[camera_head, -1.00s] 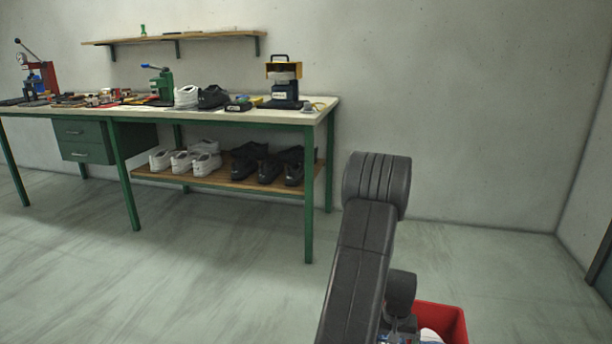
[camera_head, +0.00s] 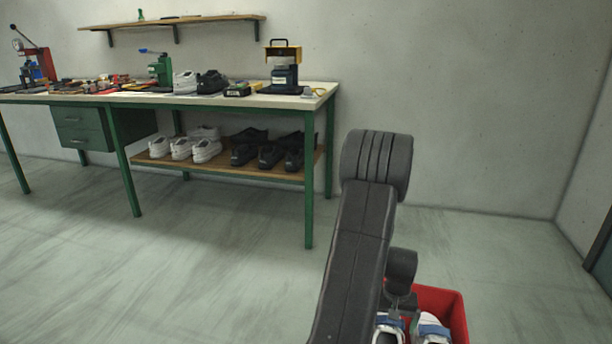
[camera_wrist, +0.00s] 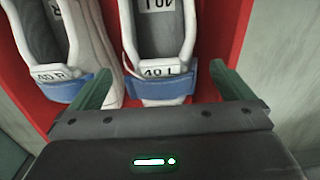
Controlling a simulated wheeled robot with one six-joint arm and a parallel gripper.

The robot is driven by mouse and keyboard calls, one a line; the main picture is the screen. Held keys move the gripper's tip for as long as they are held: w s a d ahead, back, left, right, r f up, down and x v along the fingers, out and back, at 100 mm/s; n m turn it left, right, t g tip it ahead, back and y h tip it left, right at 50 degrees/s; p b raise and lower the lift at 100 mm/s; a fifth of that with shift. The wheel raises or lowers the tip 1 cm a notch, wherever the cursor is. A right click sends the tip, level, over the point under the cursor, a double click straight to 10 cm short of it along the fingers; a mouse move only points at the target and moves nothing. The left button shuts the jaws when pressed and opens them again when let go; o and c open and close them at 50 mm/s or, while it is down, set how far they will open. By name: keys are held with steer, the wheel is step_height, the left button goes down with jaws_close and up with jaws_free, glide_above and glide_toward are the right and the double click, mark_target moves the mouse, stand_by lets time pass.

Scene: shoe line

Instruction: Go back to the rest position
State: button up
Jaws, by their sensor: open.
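My gripper (camera_wrist: 168,88) shows in the wrist view with its two green fingers spread apart and nothing between them touching both. Just beyond it, a white shoe marked 40 L (camera_wrist: 160,65) with a blue band lies in a red bin (camera_wrist: 220,50). A second white shoe, marked 40 R (camera_wrist: 50,60), lies beside it on the left. In the head view my arm reaches down toward the red bin (camera_head: 455,310) at the lower right, where parts of both shoes show.
A workbench (camera_head: 225,99) with green legs stands at the left against the wall, carrying presses, tools and shoes. Its lower shelf (camera_head: 215,176) holds white and black shoes. A wall shelf (camera_head: 190,20) hangs above. The floor (camera_head: 180,270) in front of the bench is clear.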

step_height(320, 180, up, 7)
steer(key=shift+f+p, duration=0.1)
steer(key=shift+p, duration=0.75)
step_height(320, 180, down, 13)
steer(key=b, duration=0.4)
step_height(320, 180, up, 15)
steer(key=p, duration=1)
steer(key=w+a+r+n+p, duration=0.1)
steer(key=w+a+r+p, duration=0.2)
steer(key=a+r+p, duration=0.6)
steer(key=shift+w+r+p, duration=0.35)
steer(key=shift+r+p, duration=0.1)
steer(key=shift+p, duration=0.2)
